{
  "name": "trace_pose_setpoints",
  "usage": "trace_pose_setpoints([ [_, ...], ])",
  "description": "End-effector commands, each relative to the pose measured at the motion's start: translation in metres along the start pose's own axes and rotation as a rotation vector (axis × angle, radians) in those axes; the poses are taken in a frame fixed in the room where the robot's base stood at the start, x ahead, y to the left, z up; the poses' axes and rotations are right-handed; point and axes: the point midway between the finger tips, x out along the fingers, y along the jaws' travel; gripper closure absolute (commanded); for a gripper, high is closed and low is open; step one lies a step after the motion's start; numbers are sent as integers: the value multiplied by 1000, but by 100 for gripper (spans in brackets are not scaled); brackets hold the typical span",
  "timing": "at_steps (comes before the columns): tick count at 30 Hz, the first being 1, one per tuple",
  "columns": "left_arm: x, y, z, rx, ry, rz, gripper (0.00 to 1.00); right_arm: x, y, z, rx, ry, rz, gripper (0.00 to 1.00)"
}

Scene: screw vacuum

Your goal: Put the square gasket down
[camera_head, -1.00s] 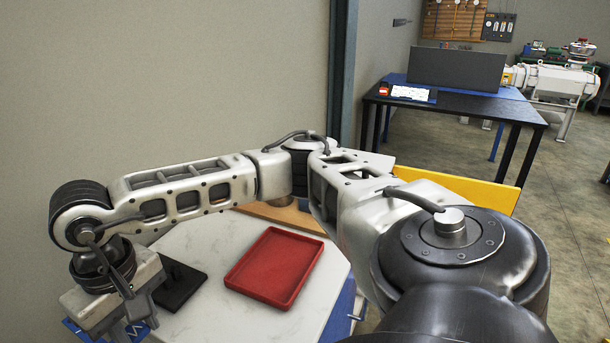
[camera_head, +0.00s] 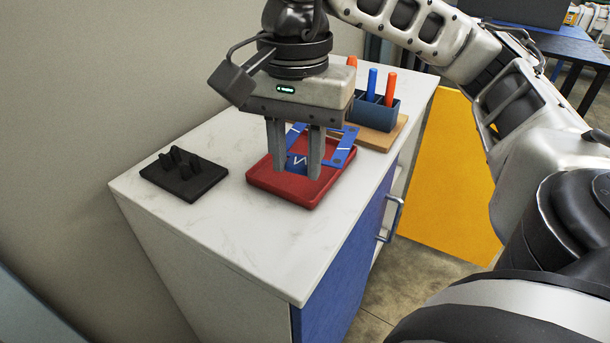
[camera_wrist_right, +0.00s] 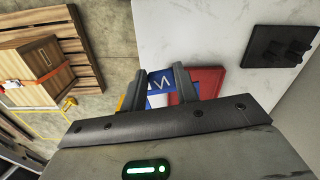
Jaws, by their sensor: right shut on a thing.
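The square gasket (camera_head: 345,152) is a flat blue frame with white marks. My right gripper (camera_head: 296,165) points down and is shut on one side of it. The gasket is over the red tray (camera_head: 262,184), with its far right part reaching past the rim in the picture. I cannot tell how large the gap to the tray is. In the right wrist view the gasket (camera_wrist_right: 161,88) shows between the fingers (camera_wrist_right: 160,78), with the red tray (camera_wrist_right: 209,82) beside it. The fingers and palm hide part of the gasket. My left gripper is not in view.
The tray stands on a white marble counter (camera_head: 240,245). A black pegged holder (camera_head: 184,174) is on its left. A blue box (camera_head: 375,112) with orange and blue sticks stands on a wooden board (camera_head: 385,138) behind. The counter's front is clear.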

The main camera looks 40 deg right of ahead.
Motion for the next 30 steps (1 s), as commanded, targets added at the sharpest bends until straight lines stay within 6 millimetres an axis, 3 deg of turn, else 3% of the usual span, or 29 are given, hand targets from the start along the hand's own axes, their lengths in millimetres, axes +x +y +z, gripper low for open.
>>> trace_pose_setpoints([
  [4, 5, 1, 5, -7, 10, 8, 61, 1, 16, -1, 135, 14, -3, 92],
  [8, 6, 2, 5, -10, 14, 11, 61, 2, 17, -5, 182, 15, 0, 92],
  [19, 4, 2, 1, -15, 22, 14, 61, 35, -36, -71, 190, 16, 3, 92],
  [21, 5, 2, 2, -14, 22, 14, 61, 51, -43, -80, 188, 15, 6, 92],
  [30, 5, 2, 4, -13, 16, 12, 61, 85, -62, -102, 183, 17, -1, 92],
])
